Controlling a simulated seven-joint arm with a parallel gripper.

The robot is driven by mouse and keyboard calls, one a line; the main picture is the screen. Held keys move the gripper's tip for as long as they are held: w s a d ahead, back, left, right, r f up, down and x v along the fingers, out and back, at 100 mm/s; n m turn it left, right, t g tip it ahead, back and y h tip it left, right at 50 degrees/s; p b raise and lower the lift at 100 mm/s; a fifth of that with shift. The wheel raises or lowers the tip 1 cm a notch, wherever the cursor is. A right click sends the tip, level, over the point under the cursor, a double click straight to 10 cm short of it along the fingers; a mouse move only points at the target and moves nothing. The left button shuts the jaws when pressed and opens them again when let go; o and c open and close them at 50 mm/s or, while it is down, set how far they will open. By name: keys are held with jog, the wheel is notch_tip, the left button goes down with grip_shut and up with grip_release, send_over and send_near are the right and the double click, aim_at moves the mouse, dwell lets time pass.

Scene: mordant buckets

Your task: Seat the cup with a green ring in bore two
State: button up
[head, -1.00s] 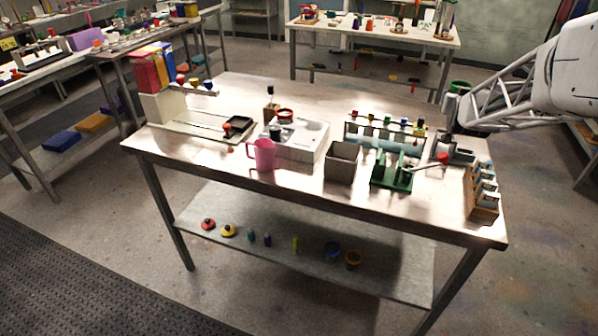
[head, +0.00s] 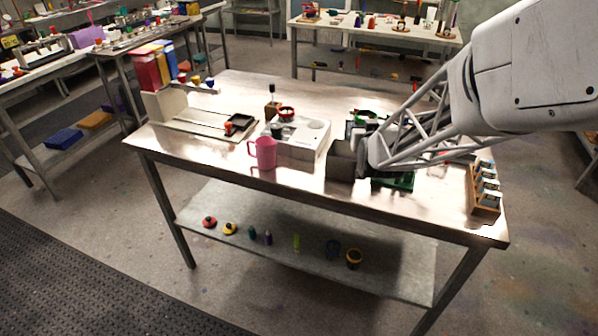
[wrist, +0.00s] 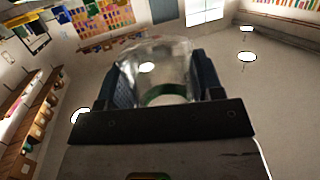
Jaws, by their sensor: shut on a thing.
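In the wrist view a clear cup (wrist: 155,62) with a green ring (wrist: 150,92) sits between the two dark jaws of my gripper (wrist: 160,80), which is shut on it. In the head view my gripper (head: 360,130) is above the right half of the table, behind the grey square bin; a green ring (head: 366,114) shows at its end. The white block (head: 308,140) stands to the left, apart from the cup. It has a round opening at its right, a dark round piece at its left front and a red ring (head: 286,112) at its back. I cannot tell which opening is bore two.
A pink mug (head: 264,152) stands before the white block. The grey bin (head: 341,163) is close to my gripper. My arm hides most of the green stand (head: 398,182) and the rack behind. A wooden holder (head: 486,190) is at the right edge.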

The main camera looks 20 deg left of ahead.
jog(key=s+a+f+n+y, duration=0.1)
jog(key=s+a+f, duration=0.2)
jog(key=s+f, duration=0.3)
jog(key=s+a+f+n+g+y, duration=0.1)
jog(key=s+a+f, duration=0.3)
jog(key=s, duration=1)
jog(key=shift+s+a+f+n+g+y, duration=0.25)
jog(key=shift+f+y, duration=0.35)
jog(key=shift+f, duration=0.65)
jog(key=shift+w, duration=0.15)
send_near(299, 172)
jog(key=w+a, duration=0.1)
jog(key=w+a+r, duration=0.1)
jog(key=w, duration=0.1)
jog(key=w+a, duration=0.1)
jog(key=w, duration=0.1)
jog(key=shift+a+r, duration=0.25)
jog(key=shift+r, duration=0.1)
jog(key=shift+r+x, duration=0.1)
jog(key=shift+x, duration=0.5)
jog(key=shift+r+x, duration=0.15)
jog(key=shift+x, duration=1.3)
